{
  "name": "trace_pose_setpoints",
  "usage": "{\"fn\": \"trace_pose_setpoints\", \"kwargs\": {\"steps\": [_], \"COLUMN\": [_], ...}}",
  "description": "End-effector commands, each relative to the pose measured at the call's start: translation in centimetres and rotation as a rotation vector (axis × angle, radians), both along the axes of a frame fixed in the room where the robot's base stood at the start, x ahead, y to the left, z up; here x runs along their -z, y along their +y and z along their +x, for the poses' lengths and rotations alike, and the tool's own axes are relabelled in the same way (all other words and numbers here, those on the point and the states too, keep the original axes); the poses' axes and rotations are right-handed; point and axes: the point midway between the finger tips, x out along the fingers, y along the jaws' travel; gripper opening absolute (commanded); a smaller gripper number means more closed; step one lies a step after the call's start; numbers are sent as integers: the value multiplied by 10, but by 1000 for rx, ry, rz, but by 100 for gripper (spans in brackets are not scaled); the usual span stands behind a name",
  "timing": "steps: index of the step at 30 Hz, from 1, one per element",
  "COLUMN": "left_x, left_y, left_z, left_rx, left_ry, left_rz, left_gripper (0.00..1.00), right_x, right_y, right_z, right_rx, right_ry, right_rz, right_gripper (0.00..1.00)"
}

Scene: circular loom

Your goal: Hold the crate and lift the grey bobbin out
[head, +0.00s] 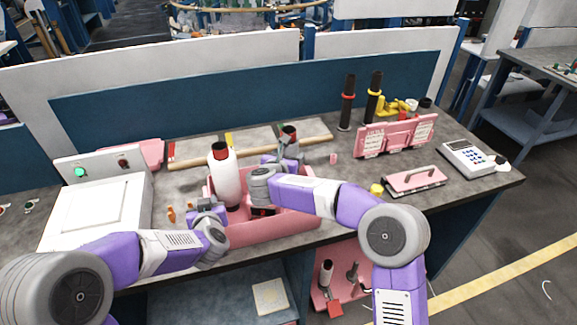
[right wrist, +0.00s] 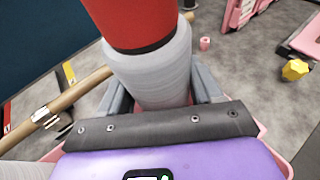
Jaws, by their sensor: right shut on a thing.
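The pink crate (head: 270,232) sits on the grey bench top, partly hidden by my arms. My right gripper (head: 286,158) is over the crate's back right part, shut on the grey bobbin (head: 289,141). In the right wrist view the grey bobbin (right wrist: 150,72), with its red top, stands between the two fingers. Its lower end is hidden, so I cannot tell whether it is clear of the crate. My left gripper (head: 207,212) is at the crate's left end; its fingertips are too small and hidden to tell open from shut.
A white bobbin with a red top (head: 224,180) stands in the crate, left of my right gripper. A wooden rod (head: 200,160) lies behind. A white box (head: 97,212) is at left. A pink rack (head: 395,136), pink handled plate (head: 415,181) and yellow knob (head: 376,189) are at right.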

Motion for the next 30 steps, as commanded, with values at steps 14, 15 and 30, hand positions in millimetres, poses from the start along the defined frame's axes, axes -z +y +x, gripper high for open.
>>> {"fn": "trace_pose_setpoints", "kwargs": {"steps": [14,15,30], "left_x": [-1,-1,-1], "left_y": [0,0,0], "left_z": [0,0,0], "left_rx": [1,1,1], "left_ry": [-2,-2,-2], "left_rz": [0,0,0], "left_gripper": [0,0,0], "right_x": [-48,-53,-89], "right_y": [0,0,0], "right_z": [0,0,0], "right_rx": [1,1,0], "right_ry": [-5,-5,-2], "right_rz": [1,2,0], "right_gripper": [0,0,0]}}
